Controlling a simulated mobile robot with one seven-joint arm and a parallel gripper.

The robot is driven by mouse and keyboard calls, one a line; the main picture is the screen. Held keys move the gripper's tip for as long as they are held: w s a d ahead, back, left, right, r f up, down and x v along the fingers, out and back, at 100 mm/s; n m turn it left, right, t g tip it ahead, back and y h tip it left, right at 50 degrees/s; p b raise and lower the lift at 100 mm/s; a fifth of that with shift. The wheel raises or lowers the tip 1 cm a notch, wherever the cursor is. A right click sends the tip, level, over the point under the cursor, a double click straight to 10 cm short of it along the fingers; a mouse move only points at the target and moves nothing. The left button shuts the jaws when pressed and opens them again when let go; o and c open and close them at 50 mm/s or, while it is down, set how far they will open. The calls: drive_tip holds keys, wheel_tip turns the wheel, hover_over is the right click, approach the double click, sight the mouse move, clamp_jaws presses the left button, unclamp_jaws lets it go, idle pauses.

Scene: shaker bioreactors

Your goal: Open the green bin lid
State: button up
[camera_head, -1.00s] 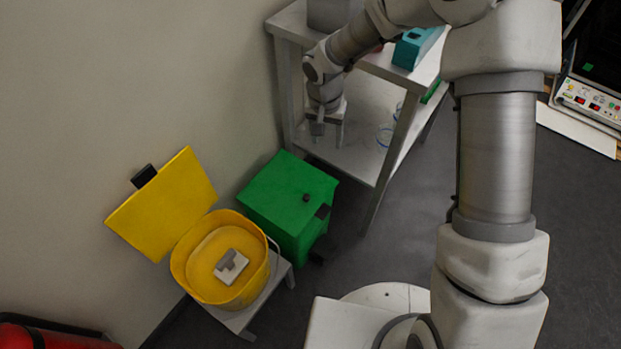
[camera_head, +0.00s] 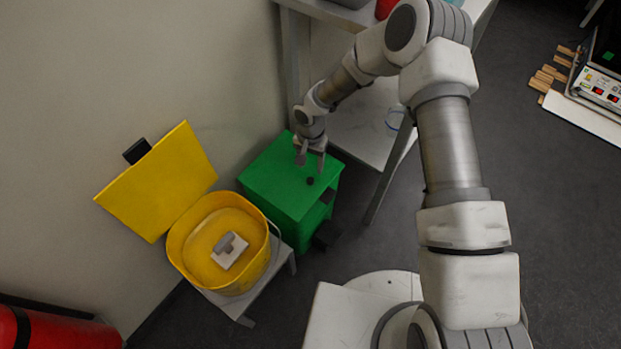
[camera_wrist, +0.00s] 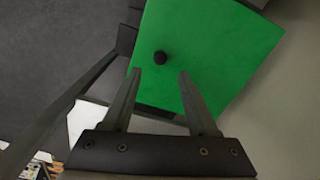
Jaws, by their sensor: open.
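The green bin (camera_head: 285,192) stands on the floor with its flat green lid shut. A small black knob (camera_head: 310,181) sits on the lid near one edge. My gripper (camera_head: 309,165) is above the lid, pointing down, open and empty, a little behind the knob in the head view. In the wrist view my gripper (camera_wrist: 160,75) has its two fingers spread, and the knob (camera_wrist: 160,58) lies just beyond the fingertips, roughly between them. The green lid (camera_wrist: 215,50) fills much of that view. The exact height of the fingers over the lid is hard to tell.
A yellow bin (camera_head: 222,285) with its yellow lid (camera_head: 160,180) raised stands left of the green bin. A grey shelf table (camera_head: 390,165) stands behind and to the right, its leg close to the green bin. A wall is at the left. A red object (camera_head: 55,330) lies bottom left.

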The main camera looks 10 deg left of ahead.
sight(311, 180)
wheel_tip(311, 180, down, 7)
drive_tip(key=shift+f+b, duration=0.1)
drive_tip(key=shift+b, duration=0.65)
clamp_jaws()
idle(0.9)
